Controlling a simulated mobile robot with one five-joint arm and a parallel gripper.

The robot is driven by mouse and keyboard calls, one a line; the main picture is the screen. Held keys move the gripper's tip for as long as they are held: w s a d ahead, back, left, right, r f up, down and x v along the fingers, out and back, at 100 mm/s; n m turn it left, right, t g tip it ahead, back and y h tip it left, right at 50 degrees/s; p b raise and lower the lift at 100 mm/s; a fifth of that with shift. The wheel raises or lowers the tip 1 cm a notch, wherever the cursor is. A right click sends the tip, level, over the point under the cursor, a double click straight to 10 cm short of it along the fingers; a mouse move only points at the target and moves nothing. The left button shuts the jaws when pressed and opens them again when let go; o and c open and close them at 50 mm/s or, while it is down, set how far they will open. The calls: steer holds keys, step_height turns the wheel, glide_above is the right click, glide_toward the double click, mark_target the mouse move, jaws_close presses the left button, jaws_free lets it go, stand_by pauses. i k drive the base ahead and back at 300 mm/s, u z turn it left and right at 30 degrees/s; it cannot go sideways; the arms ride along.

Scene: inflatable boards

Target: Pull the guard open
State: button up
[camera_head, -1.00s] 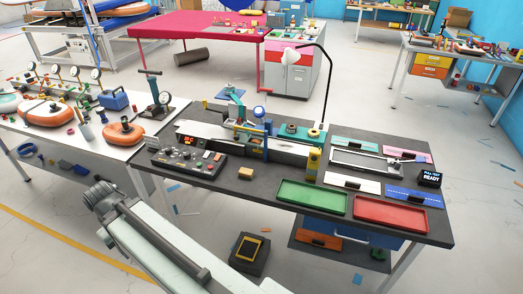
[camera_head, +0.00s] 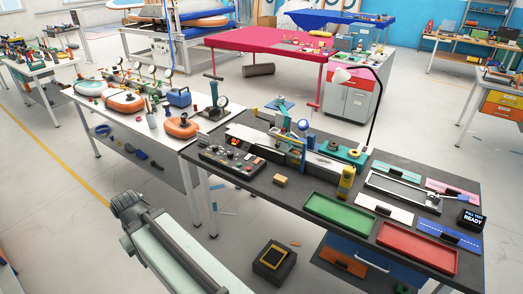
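The bench machine (camera_head: 290,148) stands on the dark table in the middle of the view, with grey rails and a blue upright part (camera_head: 303,152) across them. A yellow upright piece (camera_head: 346,183) stands at its near right end. I cannot tell which of these parts is the guard, or whether it is open or shut, as it is small here. A control panel (camera_head: 233,161) with knobs and a lit red display sits at the machine's left. My gripper is not in view.
A green tray (camera_head: 340,214), a red tray (camera_head: 418,246) and a small display reading "READY" (camera_head: 470,219) lie on the dark table (camera_head: 270,196). A black box (camera_head: 273,262) sits on the floor in front. The white-topped table (camera_head: 150,130) stands left.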

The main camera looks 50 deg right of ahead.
mark_target(277, 145)
steer(key=u, duration=0.1)
steer(key=i, duration=1)
steer(key=u, duration=0.05)
